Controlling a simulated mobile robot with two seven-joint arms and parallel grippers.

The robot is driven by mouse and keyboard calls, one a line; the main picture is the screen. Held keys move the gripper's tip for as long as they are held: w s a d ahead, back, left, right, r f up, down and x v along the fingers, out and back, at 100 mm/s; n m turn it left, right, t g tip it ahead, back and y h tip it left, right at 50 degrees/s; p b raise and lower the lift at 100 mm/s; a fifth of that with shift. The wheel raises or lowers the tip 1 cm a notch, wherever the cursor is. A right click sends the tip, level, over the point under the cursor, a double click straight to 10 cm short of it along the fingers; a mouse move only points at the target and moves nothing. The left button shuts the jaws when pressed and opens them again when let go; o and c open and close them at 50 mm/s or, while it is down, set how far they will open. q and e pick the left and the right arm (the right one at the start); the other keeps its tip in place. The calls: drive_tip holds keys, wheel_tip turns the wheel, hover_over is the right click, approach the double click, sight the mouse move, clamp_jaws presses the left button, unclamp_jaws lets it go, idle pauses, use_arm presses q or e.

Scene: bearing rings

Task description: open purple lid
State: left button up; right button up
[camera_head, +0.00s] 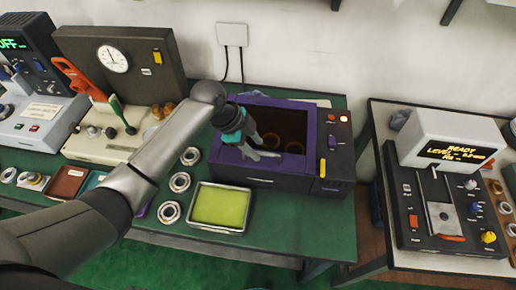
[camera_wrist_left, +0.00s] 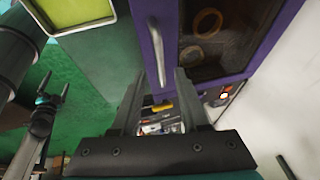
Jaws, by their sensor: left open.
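The purple lid (camera_head: 224,153) is the purple-rimmed, dark-windowed top of a box at the back of the green table. It looks closed, and rings show dimly through the window. A light grey bar handle (camera_head: 266,154) runs along its front edge. My left gripper (camera_head: 250,148) is open over that handle. In the left wrist view the handle (camera_wrist_left: 155,48) lies just ahead of and between the open fingertips (camera_wrist_left: 163,76); contact cannot be told. A dark gripper, apparently my right one (camera_wrist_left: 47,105), shows small at the left of that view, its jaws unclear.
A tray with a yellow-green pad (camera_head: 220,207) stands in front of the box, with loose metal rings (camera_head: 180,182) beside it. A control panel (camera_head: 336,150) adjoins the box's right side. A gauge machine (camera_head: 118,70) stands left, and a display unit (camera_head: 452,150) on the right table.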

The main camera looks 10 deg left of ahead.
use_arm(q)
drive_tip(key=shift+x, duration=1.05)
drive_tip(key=shift+c, duration=0.3)
clamp_jaws()
idle(0.4)
